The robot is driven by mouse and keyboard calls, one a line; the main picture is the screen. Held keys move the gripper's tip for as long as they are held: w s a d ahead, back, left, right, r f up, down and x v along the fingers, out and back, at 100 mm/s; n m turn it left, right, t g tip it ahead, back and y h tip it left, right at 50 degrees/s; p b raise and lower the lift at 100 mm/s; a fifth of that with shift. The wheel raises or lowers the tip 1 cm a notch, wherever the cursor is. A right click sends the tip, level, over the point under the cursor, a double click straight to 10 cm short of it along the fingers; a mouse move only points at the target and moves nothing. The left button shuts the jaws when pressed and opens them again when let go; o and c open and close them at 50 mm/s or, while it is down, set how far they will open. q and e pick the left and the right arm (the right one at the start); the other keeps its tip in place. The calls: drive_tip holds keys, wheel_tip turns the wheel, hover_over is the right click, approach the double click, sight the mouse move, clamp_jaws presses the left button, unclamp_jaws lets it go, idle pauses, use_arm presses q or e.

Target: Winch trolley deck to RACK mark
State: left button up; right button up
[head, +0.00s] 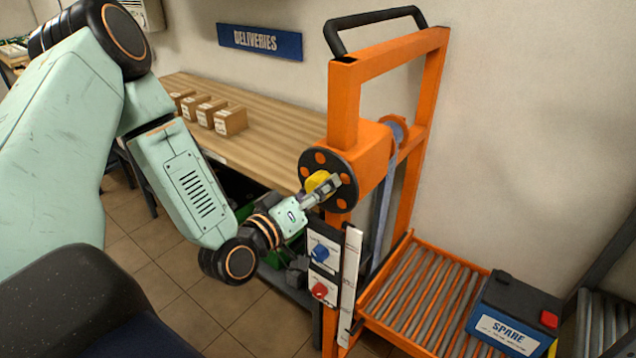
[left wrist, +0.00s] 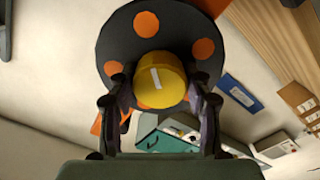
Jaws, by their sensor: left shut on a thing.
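The orange winch trolley (head: 345,105) stands against the wall with a black push handle on top. Its winch wheel (head: 345,163) is a black disc with orange spots and a yellow crank knob (head: 317,180). My left gripper (head: 322,188) is shut on that knob; the left wrist view shows the knob (left wrist: 160,78) between the two fingers. The trolley deck (head: 415,295) is a low orange frame with rollers.
A panel with a blue knob (head: 320,252) and a red knob (head: 319,291) is on the mast below the wheel. A wooden bench (head: 275,150) with several small boxes stands behind, under a DELIVERIES sign (head: 260,41). Another roller surface (head: 605,320) is at the far right.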

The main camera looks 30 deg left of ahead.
use_arm(q)
drive_tip(key=m, duration=0.2)
drive_tip(key=m+p, duration=0.1)
drive_tip(key=shift+r+m+p, duration=0.2)
drive_tip(key=shift+m+p, duration=0.1)
drive_tip(key=shift+m, duration=0.1)
drive_tip(key=m+p, duration=0.2)
drive_tip(key=m, duration=0.1)
drive_tip(key=shift+w+m, duration=0.1)
drive_tip(key=shift+m, duration=0.2)
drive_tip(key=m+p, duration=0.2)
drive_tip(key=m, duration=0.2)
drive_tip(key=shift+a+m+p, duration=0.1)
drive_tip(key=shift+m+p, duration=0.65)
drive_tip(key=shift+m, duration=0.45)
drive_tip(key=o, duration=1.1)
drive_tip(key=shift+f, duration=0.15)
drive_tip(key=shift+o, duration=0.2)
